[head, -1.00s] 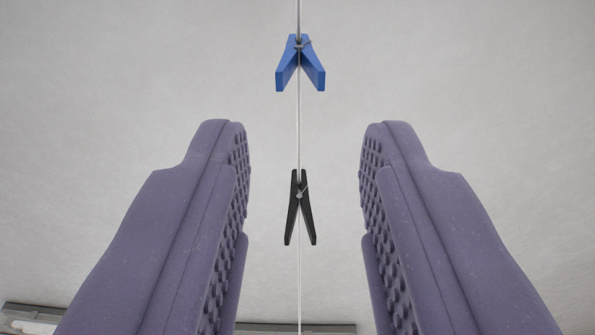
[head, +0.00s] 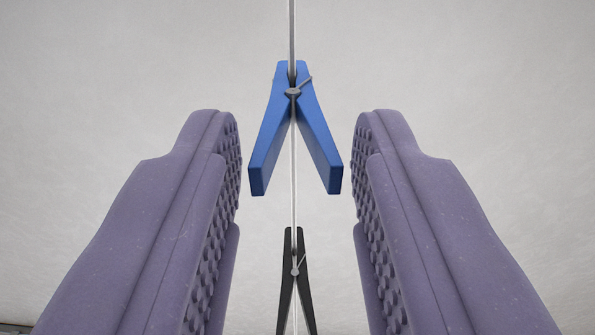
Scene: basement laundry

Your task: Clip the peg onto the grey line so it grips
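A blue peg (head: 320,148) sits on the grey line (head: 292,30) in the upper middle of the head view, its jaw end up and its two legs spread downward. A black peg (head: 286,290) is on the same line lower in the picture, its lower ends cut off by the frame edge. My gripper (head: 297,165) is open and empty, with one purple studded finger on each side. The blue peg's legs show between the fingertips, with a gap on each side. How far the peg is in depth from the fingertips I cannot tell exactly.
A plain pale grey surface (head: 480,80) fills the background. The line runs from the top edge down the middle of the picture. No other object shows beside the fingers.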

